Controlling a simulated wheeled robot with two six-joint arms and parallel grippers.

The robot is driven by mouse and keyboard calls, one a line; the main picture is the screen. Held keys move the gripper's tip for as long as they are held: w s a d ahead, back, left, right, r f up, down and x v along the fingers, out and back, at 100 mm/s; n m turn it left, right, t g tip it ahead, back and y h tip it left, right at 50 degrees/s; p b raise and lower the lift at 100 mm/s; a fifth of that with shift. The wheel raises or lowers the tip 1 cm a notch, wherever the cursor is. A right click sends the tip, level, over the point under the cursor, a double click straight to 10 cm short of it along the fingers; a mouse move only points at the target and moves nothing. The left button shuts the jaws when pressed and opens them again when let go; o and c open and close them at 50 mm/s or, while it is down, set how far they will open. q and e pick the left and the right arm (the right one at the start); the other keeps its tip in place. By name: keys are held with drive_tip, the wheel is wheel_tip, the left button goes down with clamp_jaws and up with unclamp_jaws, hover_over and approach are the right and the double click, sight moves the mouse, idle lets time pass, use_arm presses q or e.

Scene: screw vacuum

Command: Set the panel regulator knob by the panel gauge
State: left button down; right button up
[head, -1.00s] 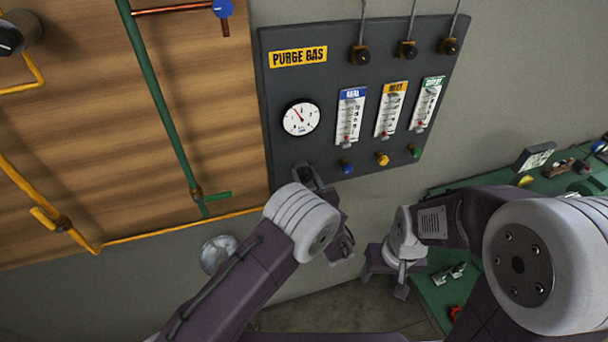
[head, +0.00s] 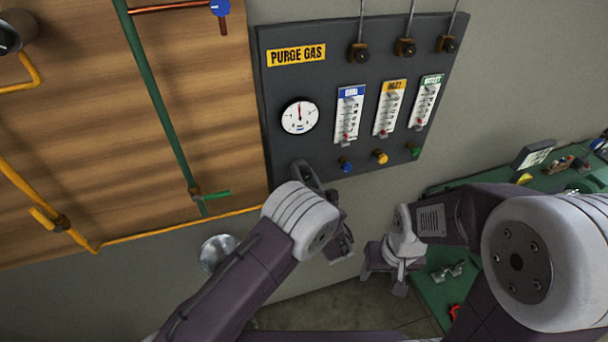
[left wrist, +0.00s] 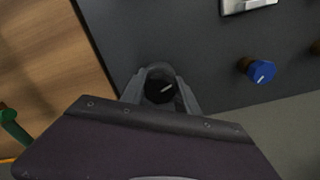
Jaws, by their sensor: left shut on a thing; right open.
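The dark purge gas panel (head: 290,88) hangs on the wall in the head view. Its round white gauge (head: 300,116) has a red needle pointing almost straight up. My left gripper (head: 302,172) is at the panel's lower left, below the gauge, and hides the regulator knob in the head view. In the left wrist view the black regulator knob (left wrist: 158,91), with a pale pointer line slanting up to the right, sits between the fingers of my left gripper (left wrist: 160,82), which is shut on it. My right gripper (head: 388,268) hangs open near the green bench, apart from the panel.
Three flow meters stand right of the gauge, with a blue knob (head: 346,165), a yellow knob (head: 381,156) and a green knob (head: 415,151) below. The blue knob also shows in the left wrist view (left wrist: 262,71). A green bench (head: 480,190) carries several items at right.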

use_arm(q)
drive_tip(key=shift+a+f+m, duration=0.1)
drive_tip(key=shift+f+m, duration=0.05)
drive_tip(key=shift+m, duration=1.65)
drive_tip(key=c, duration=1.2)
unclamp_jaws()
drive_tip(key=o, duration=0.3)
drive_tip(key=shift+w+a, duration=0.1)
drive_tip(key=shift+w, duration=0.15)
drive_tip(key=shift+s+p, duration=0.35)
drive_tip(key=p+v, duration=0.1)
drive_tip(key=v, duration=0.7)
